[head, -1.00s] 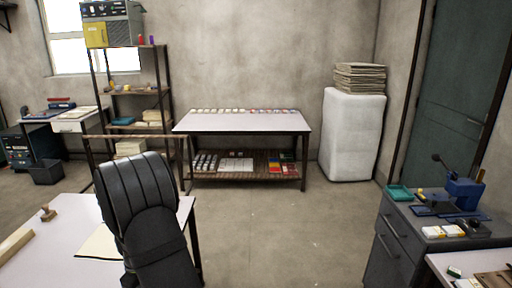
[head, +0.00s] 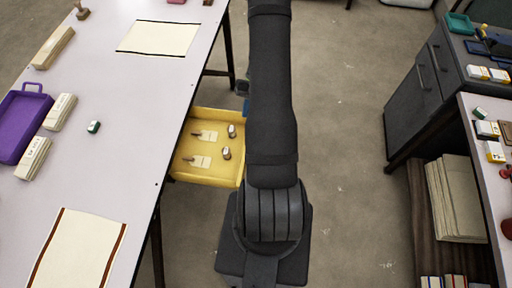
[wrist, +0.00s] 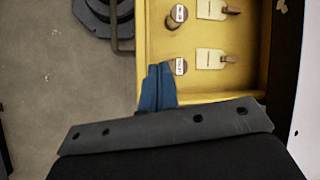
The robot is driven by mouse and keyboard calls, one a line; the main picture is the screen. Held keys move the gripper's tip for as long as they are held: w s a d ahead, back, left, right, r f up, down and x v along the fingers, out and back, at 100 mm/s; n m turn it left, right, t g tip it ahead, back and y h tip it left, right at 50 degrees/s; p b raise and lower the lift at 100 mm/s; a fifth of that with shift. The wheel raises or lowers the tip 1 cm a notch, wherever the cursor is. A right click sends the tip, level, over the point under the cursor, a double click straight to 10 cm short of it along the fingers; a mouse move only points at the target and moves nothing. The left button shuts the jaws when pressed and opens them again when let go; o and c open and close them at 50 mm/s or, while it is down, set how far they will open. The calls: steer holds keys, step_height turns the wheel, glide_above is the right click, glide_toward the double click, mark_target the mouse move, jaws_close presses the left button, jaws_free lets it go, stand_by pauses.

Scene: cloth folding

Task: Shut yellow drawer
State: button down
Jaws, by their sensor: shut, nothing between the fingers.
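The yellow drawer (head: 208,173) is pulled out from under the edge of the left white table. It holds several small stamps and tags, and it also shows in the wrist view (wrist: 205,45). A dark handle (wrist: 124,47) is on its front. My gripper (wrist: 158,68) is shut and empty, its blue fingers overlapping the drawer's front corner in the wrist view. Whether they touch the drawer I cannot tell. In the head view, only a bit of the blue gripper (head: 242,88) shows beside my arm, beyond the drawer.
The left white table (head: 120,160) carries a purple tray (head: 22,125), white boxes, a small green item (head: 94,127) and paper sheets. A grey cabinet (head: 420,95) and another table stand at the right. The floor (head: 345,150) between is clear.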

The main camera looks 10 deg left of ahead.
steer(key=s+d+f+m+t+y, duration=0.35)
steer(key=s+d+m+y, duration=0.25)
steer(key=d+m+y, duration=0.35)
steer(key=s+d+f+m+t+y, duration=0.3)
steer(key=s+d+f+m+y, duration=0.25)
steer(key=d+m, duration=0.55)
steer(key=m, duration=0.1)
glide_toward(227, 149)
steer(key=r, duration=0.1)
steer(key=d+r, duration=0.1)
steer(key=shift+d+r+y, duration=0.15)
steer(key=shift+r+y, duration=0.25)
steer(key=a, duration=2.4)
steer(key=shift+a, duration=1)
steer(key=shift+w+a+r, duration=0.1)
steer(key=shift+r, duration=0.05)
steer(key=d, duration=1.4)
steer(key=shift+d, duration=0.4)
